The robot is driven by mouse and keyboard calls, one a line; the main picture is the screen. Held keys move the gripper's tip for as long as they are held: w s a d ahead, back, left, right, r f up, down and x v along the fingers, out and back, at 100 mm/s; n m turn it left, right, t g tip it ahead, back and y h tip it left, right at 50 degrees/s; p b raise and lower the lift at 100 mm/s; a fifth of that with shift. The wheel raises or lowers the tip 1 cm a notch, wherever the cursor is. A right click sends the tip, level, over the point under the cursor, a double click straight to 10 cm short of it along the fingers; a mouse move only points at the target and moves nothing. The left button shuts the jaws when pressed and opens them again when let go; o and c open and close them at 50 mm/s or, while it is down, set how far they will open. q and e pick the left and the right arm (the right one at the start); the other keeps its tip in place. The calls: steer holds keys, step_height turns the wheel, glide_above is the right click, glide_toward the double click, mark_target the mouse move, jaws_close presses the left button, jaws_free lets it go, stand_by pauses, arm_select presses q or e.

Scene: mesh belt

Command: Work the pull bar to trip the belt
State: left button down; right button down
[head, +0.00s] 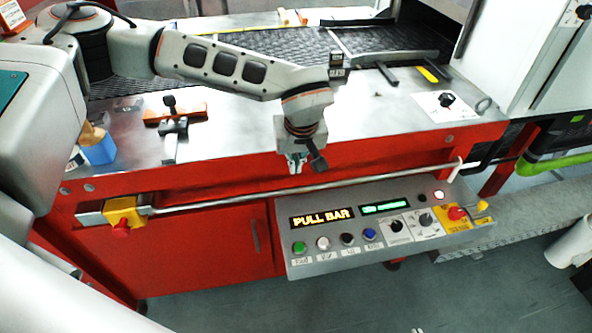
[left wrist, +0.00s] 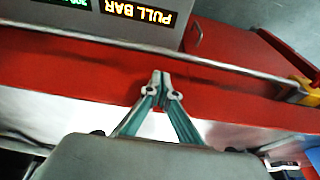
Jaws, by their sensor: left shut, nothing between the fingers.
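The pull bar (head: 290,192) is a thin metal rod along the red front of the machine. It runs from a yellow switch box (head: 123,212) with a red button at the left to a white bracket at the right. It also crosses the left wrist view (left wrist: 150,47). My left gripper (head: 297,168) points down at the table's front edge, above the bar in the head view. Its fingers are shut and empty, and the fingertips in the left wrist view (left wrist: 160,75) appear just short of the bar, with a gap in the picture. My right gripper is not in view.
A control panel (head: 375,262) with buttons, knobs and a lit "PULL BAR" display (head: 321,217) juts out below the bar. The mesh belt (head: 385,40) lies behind the metal tabletop.

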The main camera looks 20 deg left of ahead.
arm_select(q)
steer(key=x, duration=0.9)
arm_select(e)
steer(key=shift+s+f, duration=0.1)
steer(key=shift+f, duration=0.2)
